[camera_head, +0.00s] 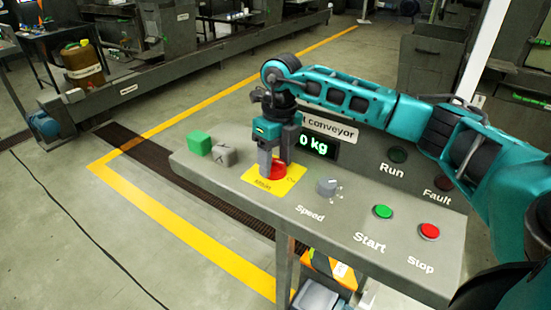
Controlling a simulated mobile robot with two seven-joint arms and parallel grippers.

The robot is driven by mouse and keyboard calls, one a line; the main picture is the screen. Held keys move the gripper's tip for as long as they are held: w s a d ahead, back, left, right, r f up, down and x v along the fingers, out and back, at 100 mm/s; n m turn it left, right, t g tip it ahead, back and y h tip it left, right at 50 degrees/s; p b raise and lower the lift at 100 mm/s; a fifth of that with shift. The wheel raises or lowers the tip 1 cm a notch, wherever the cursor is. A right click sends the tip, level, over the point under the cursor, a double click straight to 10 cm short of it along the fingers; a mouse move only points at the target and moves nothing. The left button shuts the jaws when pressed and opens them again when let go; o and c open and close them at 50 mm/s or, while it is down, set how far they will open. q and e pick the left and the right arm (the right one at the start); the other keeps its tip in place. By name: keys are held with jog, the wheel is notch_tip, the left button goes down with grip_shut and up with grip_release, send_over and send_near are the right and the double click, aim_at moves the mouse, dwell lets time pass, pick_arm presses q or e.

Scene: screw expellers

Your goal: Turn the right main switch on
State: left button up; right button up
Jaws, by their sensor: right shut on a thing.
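The main switch (275,171) is a red knob on a yellow plate (257,182) on the grey control panel of the conveyor. My right gripper (276,166) comes down over the knob from above, with its fingers at the knob's sides, and is shut on it. The fingers hide part of the knob and of the plate's lettering, so I cannot read the switch's position. My left gripper is not in view.
A grey Speed knob (326,187), a green Start button (383,211) and a red Stop button (429,230) sit right of the switch. A green block (199,143) and a grey block (224,155) lie to its left. A display (319,145) reads 0 kg.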

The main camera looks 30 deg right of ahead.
jog(key=o, duration=1)
jog(key=shift+o, duration=0.2)
notch_tip(320, 180, up, 13)
jog(key=d, duration=0.1)
jog(key=shift+f, duration=0.1)
